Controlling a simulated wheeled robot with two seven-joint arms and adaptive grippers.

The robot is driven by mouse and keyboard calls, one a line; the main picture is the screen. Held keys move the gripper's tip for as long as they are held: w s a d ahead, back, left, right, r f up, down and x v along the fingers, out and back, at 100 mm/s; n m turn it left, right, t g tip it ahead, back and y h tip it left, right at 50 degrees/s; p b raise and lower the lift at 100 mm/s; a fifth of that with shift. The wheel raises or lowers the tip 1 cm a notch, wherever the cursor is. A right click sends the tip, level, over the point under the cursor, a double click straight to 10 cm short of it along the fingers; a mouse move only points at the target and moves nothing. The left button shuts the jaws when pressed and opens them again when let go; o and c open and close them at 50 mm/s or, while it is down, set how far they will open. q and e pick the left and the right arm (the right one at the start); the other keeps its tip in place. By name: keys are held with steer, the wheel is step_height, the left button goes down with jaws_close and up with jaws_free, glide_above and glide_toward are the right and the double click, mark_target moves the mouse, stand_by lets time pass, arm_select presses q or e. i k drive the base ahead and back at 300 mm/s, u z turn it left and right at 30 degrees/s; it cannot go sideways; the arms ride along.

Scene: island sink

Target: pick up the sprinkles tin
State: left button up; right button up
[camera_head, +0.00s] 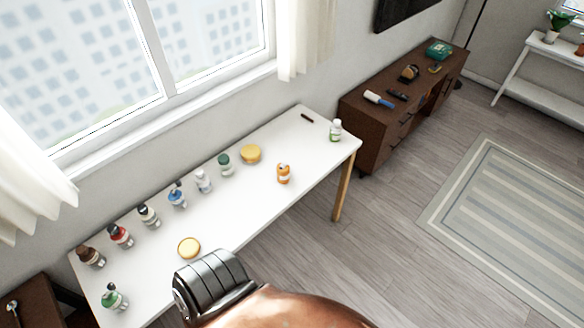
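No label can be read, so I cannot tell for sure which thing is the sprinkles tin. An orange container with a white label (283,174) stands upright toward the right part of the table. A small white container with a green label (335,131) stands at the right corner. Neither of my grippers shows in the head view.
Several bottles line the table's back, including a red one (120,236) and a blue one (177,196). A green-topped bottle (114,298) stands at the front left. A dark cabinet (400,100) stands beyond the table's right end. The table's middle is mostly clear.

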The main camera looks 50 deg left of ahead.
mark_target(283, 174)
steer(key=u, duration=2.65)
steer(key=i, duration=0.2)
steer(key=u, duration=0.1)
